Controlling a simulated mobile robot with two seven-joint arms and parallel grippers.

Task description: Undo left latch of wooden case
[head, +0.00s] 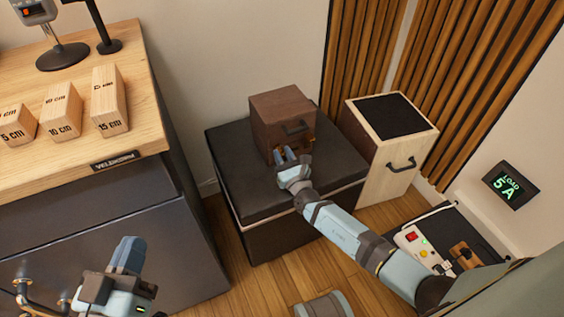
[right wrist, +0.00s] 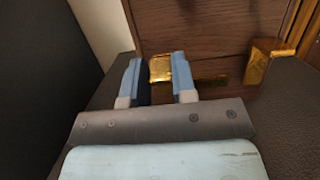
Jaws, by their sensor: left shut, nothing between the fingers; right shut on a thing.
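The dark brown wooden case (head: 280,105) stands upright on a black padded box, its handle (head: 296,128) on the front. My right gripper (head: 291,156) is at the lower left of the case's front. In the right wrist view its fingers (right wrist: 160,80) stand on either side of a gold latch (right wrist: 160,68) and are shut on it. A second gold fitting (right wrist: 268,60) sits further right on the case, clear of the fingers. My left gripper (head: 130,252) is shut and empty at the lower left, well away from the case. The finger contact on the latch is partly hidden.
The black padded box (head: 235,180) supports the case. A pale wooden cabinet (head: 385,160) with a handle stands to its right. A wooden bench (head: 60,155) with several marked blocks is on the left. A panel with switches (head: 425,245) sits at the lower right.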

